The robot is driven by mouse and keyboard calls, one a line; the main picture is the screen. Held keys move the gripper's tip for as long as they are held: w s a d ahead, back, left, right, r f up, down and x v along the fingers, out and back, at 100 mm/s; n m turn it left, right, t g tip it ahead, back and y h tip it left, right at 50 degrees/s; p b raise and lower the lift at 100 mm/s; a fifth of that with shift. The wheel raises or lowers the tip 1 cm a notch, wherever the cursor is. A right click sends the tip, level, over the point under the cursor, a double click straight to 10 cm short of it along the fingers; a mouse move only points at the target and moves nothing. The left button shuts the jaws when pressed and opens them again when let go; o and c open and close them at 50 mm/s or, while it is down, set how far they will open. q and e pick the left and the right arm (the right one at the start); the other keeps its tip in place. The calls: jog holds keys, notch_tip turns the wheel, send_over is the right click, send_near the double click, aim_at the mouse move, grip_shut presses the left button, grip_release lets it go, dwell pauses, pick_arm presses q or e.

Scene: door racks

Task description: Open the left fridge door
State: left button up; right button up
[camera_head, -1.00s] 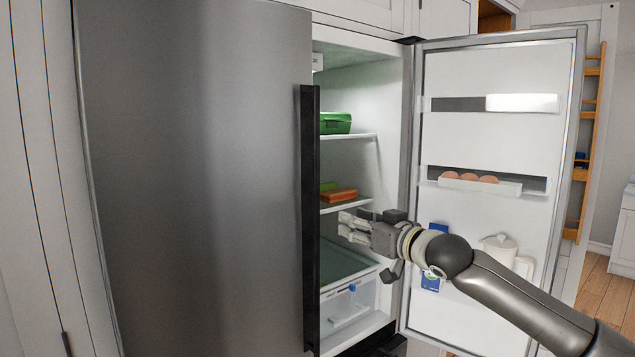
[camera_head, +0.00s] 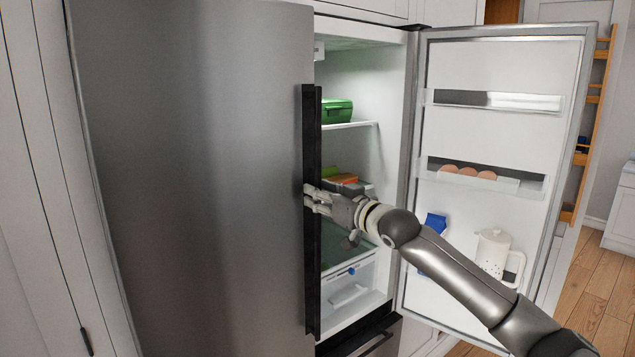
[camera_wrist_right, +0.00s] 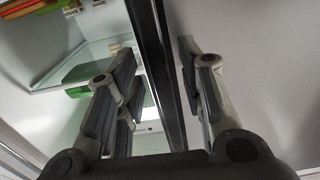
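The left fridge door (camera_head: 190,180) is a tall grey metal panel on the left of the head view and looks closed. A black vertical strip (camera_head: 312,130) runs down its right edge. My right gripper (camera_head: 310,197) is at this strip, about halfway up. In the right wrist view the dark door edge (camera_wrist_right: 160,60) runs between the two spread fingers of my right gripper (camera_wrist_right: 158,85). One finger is on the fridge-interior side and the other on the outer-face side, with gaps visible. Firm contact cannot be told. My left gripper is not in view.
The right fridge door (camera_head: 490,135) stands wide open, with eggs (camera_head: 468,172) and a white jug (camera_head: 493,252) in its shelves. Inside are a green box (camera_head: 337,111) and a clear drawer (camera_head: 348,283). The wooden floor (camera_head: 590,285) at right is clear.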

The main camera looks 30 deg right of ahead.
jog(key=shift+w+a, duration=0.1)
jog(key=shift+w, duration=0.55)
jog(key=shift+c, duration=0.3)
grip_shut()
